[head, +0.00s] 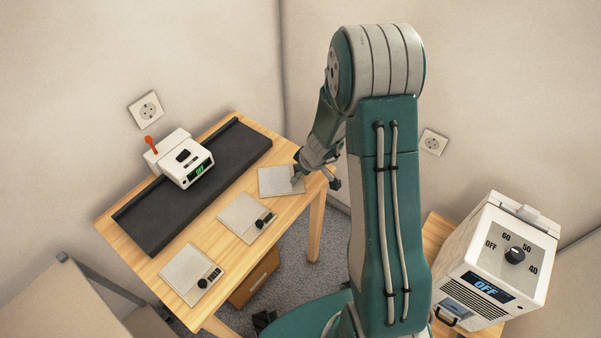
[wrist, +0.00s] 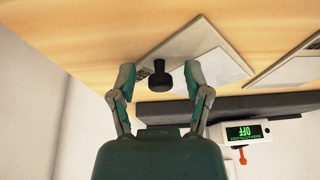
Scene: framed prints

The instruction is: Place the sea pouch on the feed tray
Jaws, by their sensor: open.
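Three pale flat pouches lie in a row on the wooden table: a far one (head: 277,182), a middle one (head: 238,214) and a near one (head: 187,268). I cannot tell from their faces which is the sea pouch. My gripper (head: 302,176) is at the far pouch's right corner, partly hidden by my arm. In the wrist view my open gripper (wrist: 160,78) has its fingers either side of a black knob (wrist: 155,107) beside a pale pouch (wrist: 187,70), with gaps visible. A long black tray (head: 230,160), perhaps the feed tray, lies along the table's back.
A white device (head: 172,150) with a red lever and green OFF display stands on the black tray. A white box (head: 510,250) with a dial and blue OFF display stands at right. The wooden table (head: 120,238) has narrow bare strips.

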